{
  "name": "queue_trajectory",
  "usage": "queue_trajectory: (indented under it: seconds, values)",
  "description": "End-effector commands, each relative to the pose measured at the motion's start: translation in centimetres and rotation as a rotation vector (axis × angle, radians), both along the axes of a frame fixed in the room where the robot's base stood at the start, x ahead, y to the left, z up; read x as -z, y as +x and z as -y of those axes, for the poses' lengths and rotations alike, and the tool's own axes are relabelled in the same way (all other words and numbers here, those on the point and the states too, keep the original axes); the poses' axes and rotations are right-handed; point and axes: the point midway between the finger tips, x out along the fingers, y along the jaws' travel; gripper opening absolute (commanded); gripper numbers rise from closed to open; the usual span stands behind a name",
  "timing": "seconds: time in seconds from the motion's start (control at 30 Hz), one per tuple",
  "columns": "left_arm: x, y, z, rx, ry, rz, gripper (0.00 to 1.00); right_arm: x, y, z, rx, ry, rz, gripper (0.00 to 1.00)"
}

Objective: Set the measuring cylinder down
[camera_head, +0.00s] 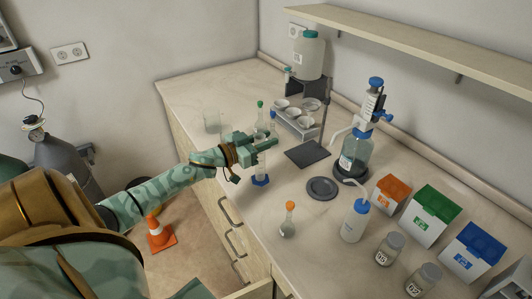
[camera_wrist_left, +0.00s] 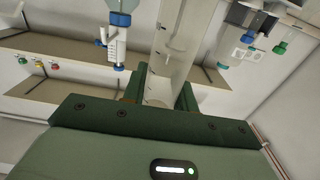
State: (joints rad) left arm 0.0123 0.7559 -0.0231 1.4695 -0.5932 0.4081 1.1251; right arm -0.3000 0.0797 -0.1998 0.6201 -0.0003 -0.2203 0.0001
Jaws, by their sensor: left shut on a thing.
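The measuring cylinder (camera_head: 261,170) is clear, with a blue foot, and is upright at the counter's front edge. My left gripper (camera_head: 264,147) is shut around its upper body, hiding part of it. The blue foot shows just below the gripper, over or on the counter; I cannot tell whether it touches. In the left wrist view the clear tube (camera_wrist_left: 180,45) of the cylinder stands between the two green fingers (camera_wrist_left: 163,92). My right gripper is not in view.
On the counter (camera_head: 270,215), an orange-capped flask (camera_head: 288,222) stands nearer the front. A dark round plate (camera_head: 322,188) and dark square mat (camera_head: 307,154) lie to the right. Green-capped glassware (camera_head: 260,118) and a beaker (camera_head: 212,122) stand behind the gripper. A wash bottle (camera_head: 355,220) stands front right.

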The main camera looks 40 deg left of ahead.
Motion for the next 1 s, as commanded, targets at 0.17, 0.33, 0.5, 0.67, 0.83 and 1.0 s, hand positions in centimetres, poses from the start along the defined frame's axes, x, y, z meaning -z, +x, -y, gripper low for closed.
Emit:
queue_trajectory:
  seconds: [0.17,0.33,0.5,0.67,0.83,1.0]
  values:
    - [2.7,0.4,-0.2,0.000,-0.006,-0.003,0.00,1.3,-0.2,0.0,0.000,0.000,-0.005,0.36]
    - [3.6,0.3,-0.2,0.001,-0.002,-0.001,0.00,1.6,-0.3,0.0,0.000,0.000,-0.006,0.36]
    - [3.5,0.3,-0.2,0.001,-0.002,-0.001,0.00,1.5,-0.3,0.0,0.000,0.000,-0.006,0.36]
    - [3.8,0.3,-0.2,0.001,-0.002,-0.001,0.42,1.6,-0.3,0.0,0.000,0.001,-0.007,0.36]
    - [3.8,0.3,-0.2,0.001,-0.002,-0.001,0.50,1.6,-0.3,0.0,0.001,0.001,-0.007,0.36]
    - [3.5,0.3,-0.2,0.001,-0.002,-0.001,0.50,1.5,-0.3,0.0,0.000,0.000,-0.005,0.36]
